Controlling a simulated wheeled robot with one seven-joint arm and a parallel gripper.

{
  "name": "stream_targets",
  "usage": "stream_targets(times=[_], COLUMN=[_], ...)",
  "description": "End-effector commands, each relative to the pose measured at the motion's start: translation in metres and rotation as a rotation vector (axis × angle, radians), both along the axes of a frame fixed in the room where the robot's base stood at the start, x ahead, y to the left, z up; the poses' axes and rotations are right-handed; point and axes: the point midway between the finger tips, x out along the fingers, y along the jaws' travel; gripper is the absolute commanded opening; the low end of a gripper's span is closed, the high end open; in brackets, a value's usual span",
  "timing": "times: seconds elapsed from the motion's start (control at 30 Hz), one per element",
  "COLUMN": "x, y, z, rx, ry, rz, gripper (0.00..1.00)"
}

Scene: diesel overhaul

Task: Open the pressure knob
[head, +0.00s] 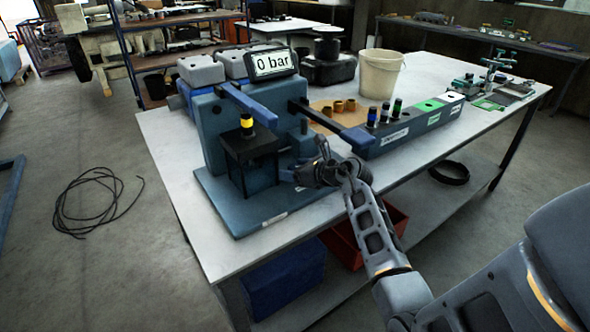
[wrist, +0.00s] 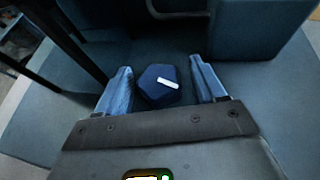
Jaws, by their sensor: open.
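The pressure knob (wrist: 158,90) is a dark blue faceted knob with a white mark in the wrist view. My gripper (wrist: 161,66) is open, with one blue finger on each side of the knob. A narrow gap shows between the knob and each finger. In the head view my gripper (head: 290,174) reaches in at the right side of the blue test stand (head: 212,130). The knob is hidden there behind my gripper and arm. The display (head: 271,63) on top of the stand reads 0 bar.
A black frame (head: 250,158) holding a yellow-and-black injector (head: 247,125) stands left of my gripper. A labelled rack (head: 415,125) and white bucket (head: 380,73) stand at the right.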

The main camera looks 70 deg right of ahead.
Motion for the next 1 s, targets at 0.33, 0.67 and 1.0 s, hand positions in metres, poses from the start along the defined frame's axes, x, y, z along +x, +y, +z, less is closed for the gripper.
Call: stream_targets(times=[0.33,0.67,1.0], x=[-0.0003,-0.0004,0.0], y=[0.0001,-0.0003,-0.0018], z=[0.0,-0.0004,-0.0037], rx=[0.0,0.0,0.001], ry=[0.0,0.0,0.001], rz=[0.0,0.006,0.251], gripper=[0.41,0.19,0.19])
